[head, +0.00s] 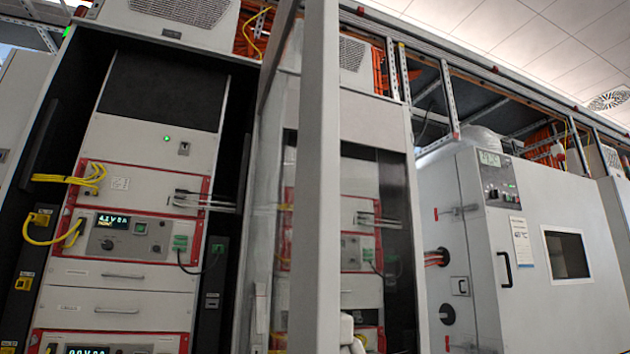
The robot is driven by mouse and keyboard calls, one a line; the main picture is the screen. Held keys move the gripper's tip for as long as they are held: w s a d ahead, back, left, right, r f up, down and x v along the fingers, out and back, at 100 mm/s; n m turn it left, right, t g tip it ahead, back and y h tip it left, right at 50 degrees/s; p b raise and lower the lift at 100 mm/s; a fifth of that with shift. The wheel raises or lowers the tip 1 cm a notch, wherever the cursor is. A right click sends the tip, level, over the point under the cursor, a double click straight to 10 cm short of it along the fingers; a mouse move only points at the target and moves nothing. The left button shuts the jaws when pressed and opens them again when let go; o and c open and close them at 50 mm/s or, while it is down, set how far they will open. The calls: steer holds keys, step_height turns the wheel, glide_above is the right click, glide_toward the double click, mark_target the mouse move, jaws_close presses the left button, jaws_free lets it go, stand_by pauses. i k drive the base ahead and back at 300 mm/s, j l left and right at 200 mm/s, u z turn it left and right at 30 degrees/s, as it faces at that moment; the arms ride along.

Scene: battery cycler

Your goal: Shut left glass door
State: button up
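The left glass door (317,200) stands open in the middle of the head view. Its light grey frame is seen at a steep angle, with the near upright running from the top edge to the bottom edge. Its glass pane (268,220) shows reflections or the equipment behind it. The open left cabinet (150,185) is to the left of the door, with its rack units exposed. A small pale part (350,332) shows low beside the door upright; I cannot tell whether it is a handle. My gripper cannot be made out.
Yellow cables (70,178) and a dark cable (200,262) hang at the rack front. Right of the door are another cabinet (368,125) and a grey test chamber (530,250) with a black handle. A metal cable frame (450,100) runs overhead.

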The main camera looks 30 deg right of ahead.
mark_target(316, 325)
steer(key=k+l, duration=0.1)
steer(key=l, duration=0.35)
steer(key=k+l, duration=0.1)
steer(key=l, duration=0.35)
steer(key=l+u, duration=0.1)
steer(key=l, duration=0.3)
steer(key=k+l, duration=0.2)
steer(key=l, duration=0.25)
